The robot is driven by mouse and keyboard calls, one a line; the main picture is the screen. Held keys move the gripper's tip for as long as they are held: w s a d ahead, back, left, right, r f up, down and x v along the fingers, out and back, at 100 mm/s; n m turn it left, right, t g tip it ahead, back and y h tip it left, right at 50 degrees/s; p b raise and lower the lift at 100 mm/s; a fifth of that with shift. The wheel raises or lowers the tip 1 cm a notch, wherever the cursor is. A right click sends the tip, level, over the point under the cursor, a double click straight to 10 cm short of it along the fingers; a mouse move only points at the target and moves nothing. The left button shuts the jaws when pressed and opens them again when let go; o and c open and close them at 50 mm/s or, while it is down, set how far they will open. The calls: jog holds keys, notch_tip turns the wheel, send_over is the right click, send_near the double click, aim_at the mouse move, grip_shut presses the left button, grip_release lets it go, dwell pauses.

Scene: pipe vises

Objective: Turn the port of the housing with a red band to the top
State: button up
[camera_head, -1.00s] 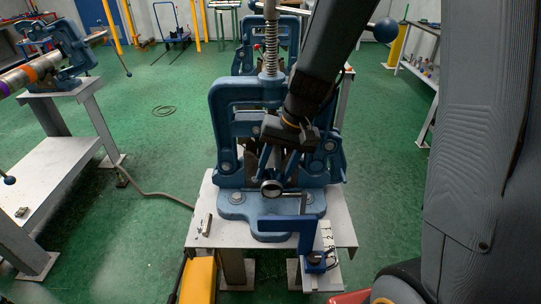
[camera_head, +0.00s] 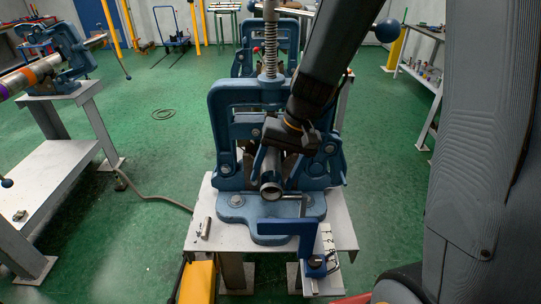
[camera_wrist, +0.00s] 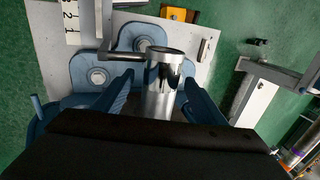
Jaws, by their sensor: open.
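A silvery tubular housing (camera_head: 270,188) sticks out of the blue vise (camera_head: 222,130) in the middle, its round open end facing me. In the wrist view the housing (camera_wrist: 165,98) has dark patches on its surface; I cannot tell whether one is a port. No red band shows on its visible part. My gripper (camera_wrist: 160,80) is open, its blue fingers on either side of the housing, apparently not touching it. In the head view its dark body (camera_head: 290,135) hangs above the housing, and its fingers are hard to tell from the vise.
A blue bracket (camera_head: 287,228) with a thin rod and a numbered white plate (camera_head: 328,240) stands in front of the vise. A small block (camera_head: 206,227) lies on the stand's left. At left another vise (camera_head: 63,68) holds a pipe (camera_head: 18,79) with orange and purple bands.

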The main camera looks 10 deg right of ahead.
jog(key=shift+a+r+h+p, duration=0.25)
jog(key=shift+h+p, duration=0.55)
jog(key=shift+p, duration=1.7)
